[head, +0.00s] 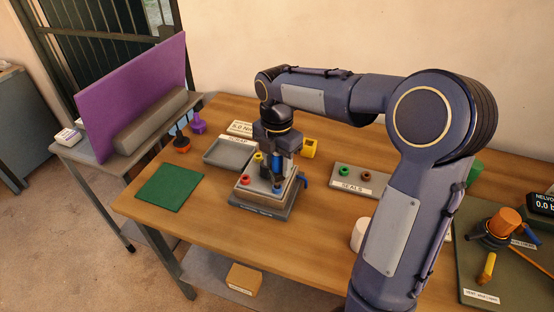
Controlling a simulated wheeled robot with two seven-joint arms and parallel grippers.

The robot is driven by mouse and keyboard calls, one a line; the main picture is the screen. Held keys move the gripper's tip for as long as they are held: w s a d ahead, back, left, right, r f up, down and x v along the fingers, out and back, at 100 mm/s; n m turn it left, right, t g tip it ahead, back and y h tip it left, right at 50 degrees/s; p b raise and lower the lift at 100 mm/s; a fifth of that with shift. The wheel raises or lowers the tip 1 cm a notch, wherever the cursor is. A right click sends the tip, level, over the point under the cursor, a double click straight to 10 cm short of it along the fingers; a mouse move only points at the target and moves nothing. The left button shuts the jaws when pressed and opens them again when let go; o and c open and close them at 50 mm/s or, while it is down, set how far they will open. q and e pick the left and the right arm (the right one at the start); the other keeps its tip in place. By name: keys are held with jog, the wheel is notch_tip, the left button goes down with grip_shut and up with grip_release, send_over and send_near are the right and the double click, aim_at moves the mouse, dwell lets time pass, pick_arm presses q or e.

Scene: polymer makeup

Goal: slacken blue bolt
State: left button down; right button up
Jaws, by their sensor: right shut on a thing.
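A grey block fixture (240,195) stands on the wooden table on a dark base. A red bolt (246,180) and a yellow one (257,156) show on it. The blue bolt (277,189) is near its front right. My right gripper (273,166) points down over the fixture, shut on a dark blue tool (276,161). The tool's lower end is above or at the blue bolt; I cannot tell if they touch. The fingers partly hide the fixture's rear. My left gripper is not in view.
A grey tray (228,153) is behind left, a green mat (170,188) at left. A yellow container (310,149) and a seals tray (358,181) stand to the right. Orange (182,145) and purple (198,124) tools stand at the left edge. A white cylinder (360,236) is beside my right arm.

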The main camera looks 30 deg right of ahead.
jog(key=shift+r+n+p, duration=0.1)
jog(key=shift+n+p, duration=0.2)
jog(key=shift+n, duration=0.7)
jog(key=shift+n+p, duration=0.55)
jog(key=shift+n, duration=0.35)
jog(key=shift+n+p, duration=0.45)
jog(key=shift+n, duration=0.45)
